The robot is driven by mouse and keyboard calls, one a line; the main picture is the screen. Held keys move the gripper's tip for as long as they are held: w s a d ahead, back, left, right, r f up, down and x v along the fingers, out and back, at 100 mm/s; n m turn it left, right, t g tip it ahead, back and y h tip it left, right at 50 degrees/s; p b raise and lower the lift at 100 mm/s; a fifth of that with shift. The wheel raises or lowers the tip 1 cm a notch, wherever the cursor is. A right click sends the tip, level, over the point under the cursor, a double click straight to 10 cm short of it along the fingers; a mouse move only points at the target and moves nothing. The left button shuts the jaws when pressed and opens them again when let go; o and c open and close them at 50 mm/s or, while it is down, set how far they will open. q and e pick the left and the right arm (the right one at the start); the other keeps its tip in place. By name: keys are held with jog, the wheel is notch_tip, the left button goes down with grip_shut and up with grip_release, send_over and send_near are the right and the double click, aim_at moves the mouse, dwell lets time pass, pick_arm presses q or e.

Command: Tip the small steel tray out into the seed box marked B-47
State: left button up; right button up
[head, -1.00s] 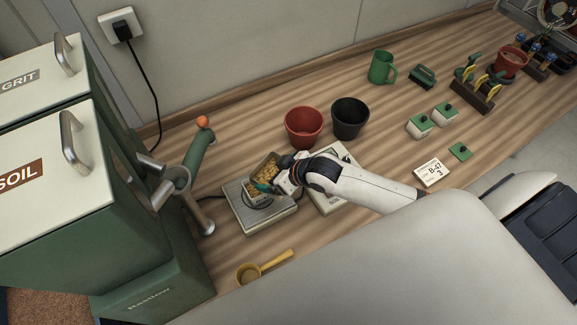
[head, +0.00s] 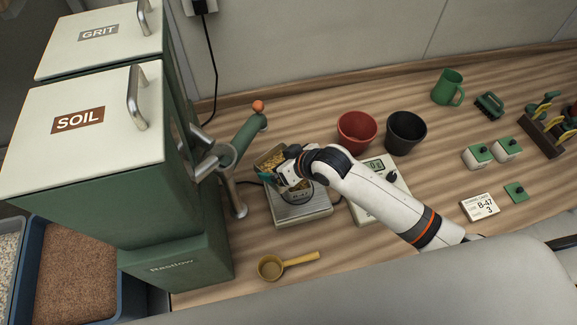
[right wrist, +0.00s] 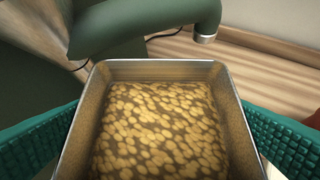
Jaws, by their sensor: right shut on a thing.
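My right gripper (head: 282,174) is shut on the small steel tray (head: 266,156), with teal fingers on both sides of it. The tray holds many yellow-brown seeds (right wrist: 155,130), spread over its floor in the right wrist view. The tray is above a metal weighing plate (head: 312,213). A small box marked B-47 (head: 300,197) stands on that plate below the gripper; the hand and tray hide most of it, so I cannot see inside. My left gripper is not in view.
A red pot (head: 357,131) and black pot (head: 406,132) stand behind. A green spout (head: 240,138) is close left of the tray.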

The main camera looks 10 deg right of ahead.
jog(key=f+y+b, duration=0.1)
jog(key=b, duration=0.1)
jog(key=f+m+g+y+b, duration=0.1)
jog(key=b, duration=0.2)
jog(key=f+m+y+b, duration=0.1)
jog(key=b, duration=0.2)
jog(key=shift+w+d+g, duration=0.15)
jog(key=shift+d+g, duration=0.15)
jog(key=shift+w+d+m+y+b, duration=0.2)
jog(key=shift+m+y+b, duration=0.15)
jog(key=shift+y, duration=0.35)
jog(key=d+f+m+y+b, duration=0.1)
jog(key=m+y+b, duration=0.1)
jog(key=b, duration=0.3)
jog(key=w+d+f+m+y+b, duration=0.1)
jog(key=m+y+b, duration=0.2)
jog(key=y+b, duration=0.1)
jog(key=w+d+m+y+b, duration=0.1)
jog(key=d+m+y+b, duration=0.1)
jog(key=b, duration=0.4)
jog(key=shift+w+f+m+y, duration=0.15)
jog(key=shift+f+m+y, duration=0.25)
jog(key=shift+m+y, duration=0.5)
